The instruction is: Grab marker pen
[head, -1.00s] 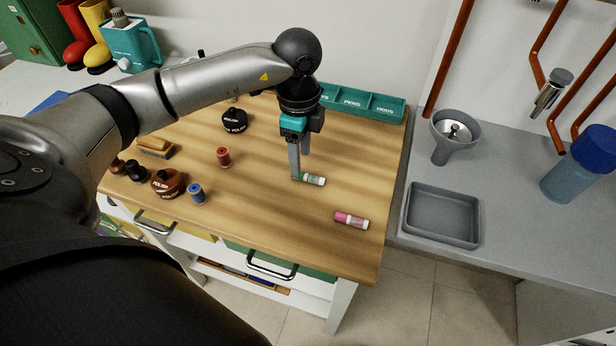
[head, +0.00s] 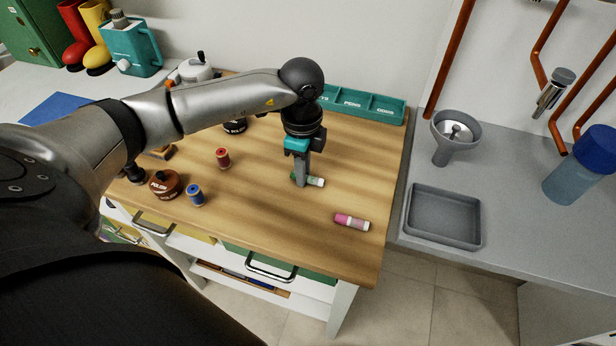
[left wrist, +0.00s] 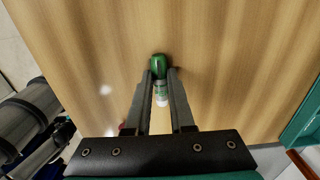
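A marker pen with a green cap and pale body (head: 316,182) lies on the wooden worktop, partly hidden by my left gripper. My left gripper (head: 302,183) points down at it with its fingertips at table height. In the left wrist view the marker (left wrist: 160,88) lies between the two fingers (left wrist: 161,75), which look close against both sides of it near the cap. No lift off the worktop shows. A second marker with a pink cap (head: 351,221) lies nearer the front right edge, apart from the gripper. My right gripper is not in view.
A teal divided tray (head: 362,104) stands at the worktop's back edge. Red (head: 223,158) and blue (head: 196,195) spools and a brown polish pot (head: 166,184) sit to the left. A grey basin (head: 443,216) and a funnel (head: 456,135) are on the right counter.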

